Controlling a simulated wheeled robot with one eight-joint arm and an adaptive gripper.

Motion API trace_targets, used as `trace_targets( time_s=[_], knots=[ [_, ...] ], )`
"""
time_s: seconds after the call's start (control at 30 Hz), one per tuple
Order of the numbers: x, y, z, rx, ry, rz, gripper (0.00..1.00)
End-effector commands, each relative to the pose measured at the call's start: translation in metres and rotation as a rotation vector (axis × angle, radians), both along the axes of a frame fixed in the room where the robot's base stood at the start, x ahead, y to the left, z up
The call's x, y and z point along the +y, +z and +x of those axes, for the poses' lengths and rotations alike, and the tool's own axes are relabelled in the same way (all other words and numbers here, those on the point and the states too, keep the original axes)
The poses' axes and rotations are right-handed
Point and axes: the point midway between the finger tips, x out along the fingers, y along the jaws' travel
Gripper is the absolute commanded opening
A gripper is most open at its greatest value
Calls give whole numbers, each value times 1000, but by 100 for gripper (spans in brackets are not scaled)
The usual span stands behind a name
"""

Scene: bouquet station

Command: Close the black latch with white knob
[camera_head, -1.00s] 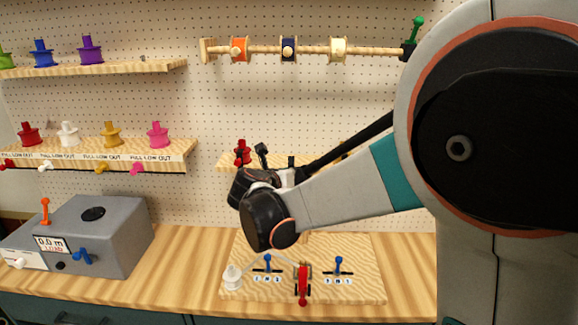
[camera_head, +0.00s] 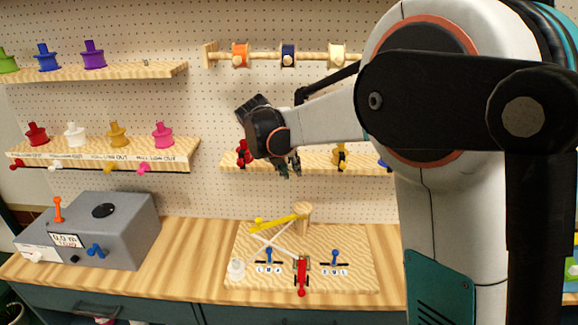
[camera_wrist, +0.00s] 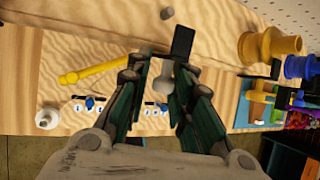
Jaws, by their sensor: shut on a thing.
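In the wrist view, a pale whitish knob (camera_wrist: 164,84) sits between the fingertips of my gripper (camera_wrist: 162,92), which is shut on it. A black flat piece (camera_wrist: 182,42) stands right beside the knob and looks like part of the latch. In the head view, my gripper (camera_head: 287,166) points down at the middle shelf (camera_head: 312,161), between the red and amber pieces. The latch and knob are largely hidden there by my gripper and wrist, so the latch's angle cannot be told.
A red piece (camera_head: 243,152) and an amber piece (camera_head: 340,156) stand on the shelf. Below is a wooden board (camera_head: 350,275) with a yellow bar (camera_head: 280,222), a red lever (camera_head: 302,276) and blue levers. A grey box (camera_head: 105,235) stands at left. The counter between is clear.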

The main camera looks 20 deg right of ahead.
Motion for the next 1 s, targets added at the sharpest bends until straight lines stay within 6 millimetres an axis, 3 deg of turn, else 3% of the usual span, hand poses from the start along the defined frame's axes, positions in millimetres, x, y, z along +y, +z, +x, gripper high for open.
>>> trace_targets(
  time_s=[0.5,0.53,0.57,1.0],
  knots=[
    [-5,1,0,16,-7,-2,0],
    [-5,1,0,16,-6,-1,28],
    [-5,1,0,16,-6,-1,35],
    [-2,0,1,16,-2,3,36]
  ],
)
